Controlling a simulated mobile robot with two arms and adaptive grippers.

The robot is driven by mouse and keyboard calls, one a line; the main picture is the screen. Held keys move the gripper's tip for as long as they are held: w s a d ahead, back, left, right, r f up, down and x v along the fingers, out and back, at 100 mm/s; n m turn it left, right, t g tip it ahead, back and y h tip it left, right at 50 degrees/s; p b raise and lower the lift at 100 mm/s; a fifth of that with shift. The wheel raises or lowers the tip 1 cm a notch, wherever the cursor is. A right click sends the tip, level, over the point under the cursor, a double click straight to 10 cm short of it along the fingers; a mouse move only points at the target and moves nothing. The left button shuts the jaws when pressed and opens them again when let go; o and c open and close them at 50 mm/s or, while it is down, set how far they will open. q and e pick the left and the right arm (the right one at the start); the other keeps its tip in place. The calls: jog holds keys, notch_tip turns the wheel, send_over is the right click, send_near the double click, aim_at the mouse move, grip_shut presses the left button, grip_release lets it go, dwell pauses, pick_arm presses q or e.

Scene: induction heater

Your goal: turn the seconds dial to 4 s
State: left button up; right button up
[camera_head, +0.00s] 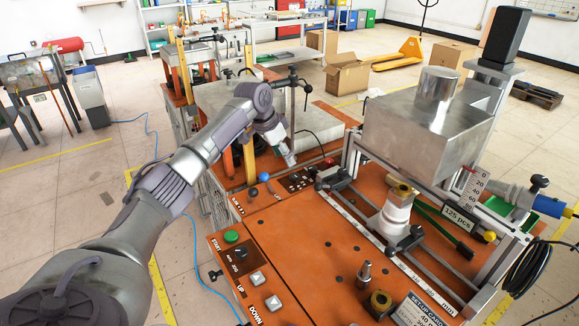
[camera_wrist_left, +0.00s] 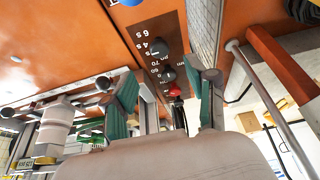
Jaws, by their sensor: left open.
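The seconds dial (camera_wrist_left: 155,47) is a small dark knob on a dark panel in the left wrist view, beside white marks that include 4 s and 6 s. Its exact setting is too small to read. A second dark knob (camera_wrist_left: 168,73) sits close by, next to marks in mm. In the head view the dark control panel (camera_head: 297,182) lies on the orange bench top. My left gripper (camera_head: 291,160) is just above this panel, pointing down. In the left wrist view its two fingers (camera_wrist_left: 165,78) are apart, with nothing held between them. My right gripper is not in view.
A red knob (camera_wrist_left: 174,89) is near the dials, and a blue ball knob (camera_head: 264,177) stands left of the panel. A metal block machine (camera_head: 420,130) rises on the right. A black clamp stand (camera_head: 292,90) is behind the gripper.

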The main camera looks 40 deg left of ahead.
pick_arm(q)
jog(key=shift+v, duration=1.85)
